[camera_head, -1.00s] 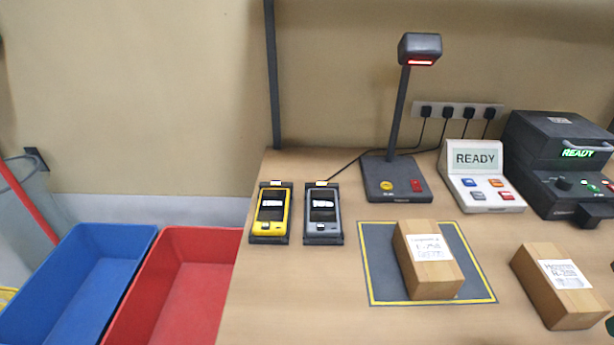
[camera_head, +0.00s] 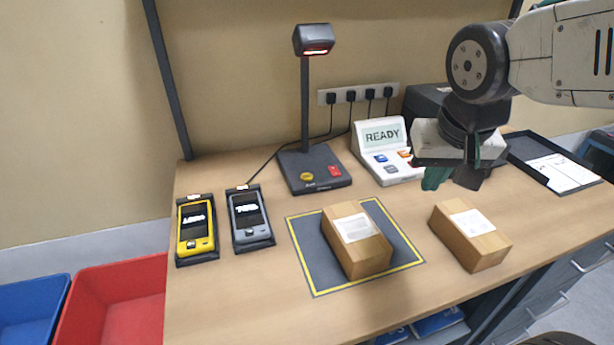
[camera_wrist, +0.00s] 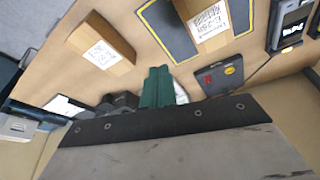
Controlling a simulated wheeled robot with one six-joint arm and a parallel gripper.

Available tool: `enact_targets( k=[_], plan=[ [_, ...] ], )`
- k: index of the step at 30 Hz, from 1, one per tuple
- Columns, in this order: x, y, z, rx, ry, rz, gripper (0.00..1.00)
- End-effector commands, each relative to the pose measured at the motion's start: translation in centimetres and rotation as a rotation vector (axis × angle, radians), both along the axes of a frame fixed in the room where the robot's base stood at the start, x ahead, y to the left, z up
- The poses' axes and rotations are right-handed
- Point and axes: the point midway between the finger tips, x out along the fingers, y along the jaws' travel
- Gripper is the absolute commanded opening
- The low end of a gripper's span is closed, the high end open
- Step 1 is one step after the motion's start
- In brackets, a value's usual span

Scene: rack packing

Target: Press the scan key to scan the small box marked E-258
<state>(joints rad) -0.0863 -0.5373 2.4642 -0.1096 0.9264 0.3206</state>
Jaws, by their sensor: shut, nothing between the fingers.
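A cardboard box (camera_head: 360,252) with a white label lies on the grey, yellow-edged mat (camera_head: 303,234). In the wrist view its label (camera_wrist: 208,20) appears to read E-258. The scanner stand (camera_head: 305,110) rises behind the mat, its head glowing red. Its base carries a yellow key (camera_head: 307,177) and a red key (camera_head: 334,170); both also show in the wrist view, yellow (camera_wrist: 230,70) and red (camera_wrist: 208,78). I cannot read which is the scan key. My gripper (camera_head: 437,180) is shut and empty, right of the stand, above the bench near the READY console. Its green fingers (camera_wrist: 158,86) show in the wrist view.
A second labelled box (camera_head: 470,240) lies right of the mat. The READY console (camera_head: 384,150) stands partly behind my gripper. Yellow (camera_head: 196,230) and grey (camera_head: 250,218) handhelds sit at left. A black tray (camera_head: 552,165) holds papers at right. Red (camera_head: 115,300) and blue (camera_head: 30,310) bins stand at left.

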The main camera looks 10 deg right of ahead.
Motion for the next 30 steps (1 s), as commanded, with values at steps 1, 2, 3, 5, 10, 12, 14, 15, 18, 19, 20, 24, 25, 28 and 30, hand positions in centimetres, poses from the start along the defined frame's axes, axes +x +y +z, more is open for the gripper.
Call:
enact_targets(
  k=[1,2,3,5,10,12,14,15,18,19,20,24,25,28,30],
  plan=[
    [3.2,0.7,-0.4,0.005,-0.042,-0.031,0.0],
    [5.2,1.2,-0.5,0.014,-0.077,-0.056,0.0],
    [7.7,2.0,-0.8,0.03,-0.124,-0.085,0.0],
    [11.5,3.4,-1.2,0.065,-0.192,-0.124,0.0],
    [20.2,8.8,-3.2,0.21,-0.348,-0.194,0.0],
    [22.7,10.9,-4.1,0.276,-0.386,-0.211,0.0],
    [24.3,12.6,-4.8,0.327,-0.411,-0.22,0.0],
    [25.1,13.5,-5.2,0.356,-0.423,-0.225,0.0],
    [26.4,15.1,-5.8,0.408,-0.438,-0.234,0.0],
    [26.6,15.4,-6.0,0.418,-0.441,-0.235,0.0],
    [26.8,15.7,-6.0,0.427,-0.445,-0.235,0.0],
    [27.0,15.9,-6.1,0.438,-0.448,-0.24,0.0],
    [27.0,15.9,-6.1,0.438,-0.448,-0.24,0.0],
    [27.0,15.8,-6.1,0.437,-0.448,-0.24,0.0],
    [27.0,15.8,-6.1,0.436,-0.448,-0.241,0.0]
  ],
)
